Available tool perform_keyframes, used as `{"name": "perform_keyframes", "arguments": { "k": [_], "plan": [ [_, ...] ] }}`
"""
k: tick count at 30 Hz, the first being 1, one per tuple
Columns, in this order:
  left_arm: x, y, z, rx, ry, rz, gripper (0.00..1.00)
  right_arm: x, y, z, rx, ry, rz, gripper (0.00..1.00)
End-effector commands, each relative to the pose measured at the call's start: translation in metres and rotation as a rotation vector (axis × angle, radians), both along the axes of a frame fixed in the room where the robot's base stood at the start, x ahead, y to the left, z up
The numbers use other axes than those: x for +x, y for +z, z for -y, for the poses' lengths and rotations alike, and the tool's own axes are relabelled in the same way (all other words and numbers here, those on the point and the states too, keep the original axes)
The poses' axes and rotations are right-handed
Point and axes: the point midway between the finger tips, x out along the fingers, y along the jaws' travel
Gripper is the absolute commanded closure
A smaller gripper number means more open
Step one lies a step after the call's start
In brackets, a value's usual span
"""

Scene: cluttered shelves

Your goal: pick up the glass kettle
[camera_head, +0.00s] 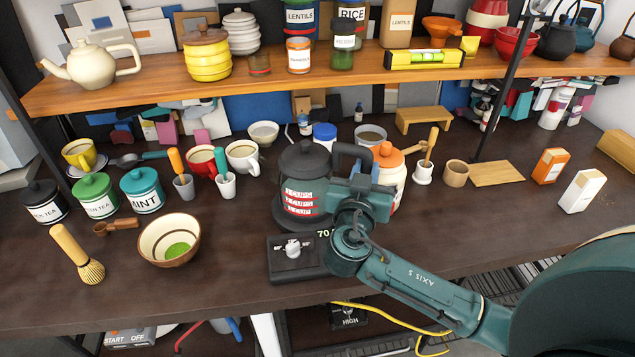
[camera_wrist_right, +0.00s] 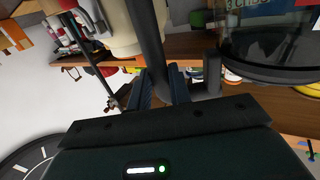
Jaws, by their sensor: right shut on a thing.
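The glass kettle (camera_head: 304,165) has a dark lid, a see-through body with red and white lettering behind or on it, and a black handle (camera_head: 350,153) on its right side. It is upright at or just over the dark base (camera_head: 285,268), which has a knob and a "70" readout; I cannot tell whether they touch. My right gripper (camera_head: 364,178) is at the handle. In the right wrist view the fingers (camera_wrist_right: 163,88) are shut on the dark handle bar (camera_wrist_right: 147,38), with the kettle body (camera_wrist_right: 270,60) at upper right. My left gripper is not in view.
An orange-lidded cream jar (camera_head: 390,170) stands close right of my gripper. A bowl (camera_head: 170,240), whisk (camera_head: 78,255) and mint tin (camera_head: 142,191) are at left. A wooden shelf (camera_head: 150,88) with jars runs above, with a dark post (camera_head: 497,105) at right.

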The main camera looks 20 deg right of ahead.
Motion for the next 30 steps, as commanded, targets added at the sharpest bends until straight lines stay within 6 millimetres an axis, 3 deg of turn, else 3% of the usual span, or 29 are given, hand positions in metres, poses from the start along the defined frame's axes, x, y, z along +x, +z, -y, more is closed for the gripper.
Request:
{"name": "perform_keyframes", "arguments": {
  "k": [14, 30],
  "plan": [
    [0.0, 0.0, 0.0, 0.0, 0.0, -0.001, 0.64, 0.001, 0.012, 0.0, 0.002, -0.001, 0.01, 1.0],
    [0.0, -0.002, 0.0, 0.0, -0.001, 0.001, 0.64, 0.001, 0.066, 0.0, 0.005, 0.001, 0.015, 1.0]
  ]
}}
